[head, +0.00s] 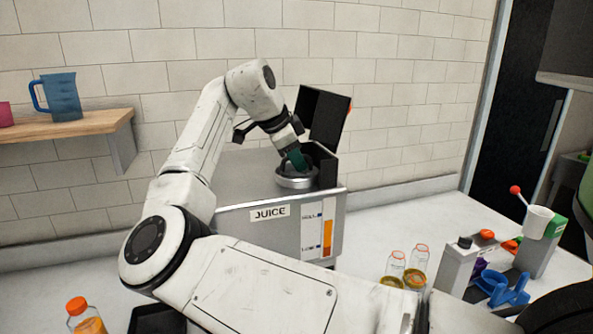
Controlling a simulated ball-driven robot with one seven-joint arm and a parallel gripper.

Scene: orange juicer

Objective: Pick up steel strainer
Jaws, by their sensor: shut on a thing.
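The steel strainer (297,182) is a round metal piece on top of the juicer (270,235), a steel box with a "JUICE" label and an orange level gauge. My gripper (298,163) reaches down from above with its teal fingers at the strainer and is shut on it. The strainer looks level and sits at or just above the juicer's top; I cannot tell whether it touches. The gripper's fingertips are partly hidden by the strainer's rim.
The juicer's dark lid (322,117) stands open right beside my gripper. A blue pitcher (61,97) is on a wooden shelf at left. Bottles (417,265), a blue holder (500,290) and cartons stand at right. An orange-capped bottle (85,318) is at front left.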

